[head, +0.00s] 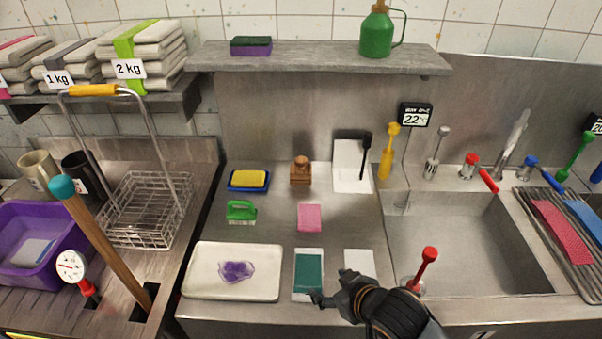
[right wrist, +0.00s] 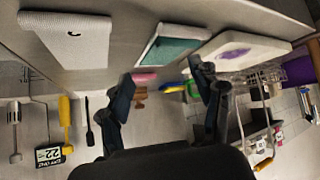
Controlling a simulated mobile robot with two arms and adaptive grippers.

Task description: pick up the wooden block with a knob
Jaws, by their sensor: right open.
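The wooden block with a knob (head: 300,172) stands upright at the back of the steel counter, between a yellow sponge on a blue tray (head: 248,180) and a white sheet (head: 351,167). In the right wrist view, which is upside down, part of the block (right wrist: 141,97) shows between the fingers, beyond a pink sponge. My right gripper (head: 333,291) is at the counter's front edge, well in front of the block and not touching it. Its fingers are spread and empty in the right wrist view (right wrist: 163,84). My left gripper is out of view.
A pink sponge (head: 309,217) and green brush (head: 241,211) lie in front of the block. Nearer are a white tray with a purple patch (head: 195,274) and a teal pad (head: 309,270). The sink (head: 470,240) is right; a shelf (head: 330,61) hangs above.

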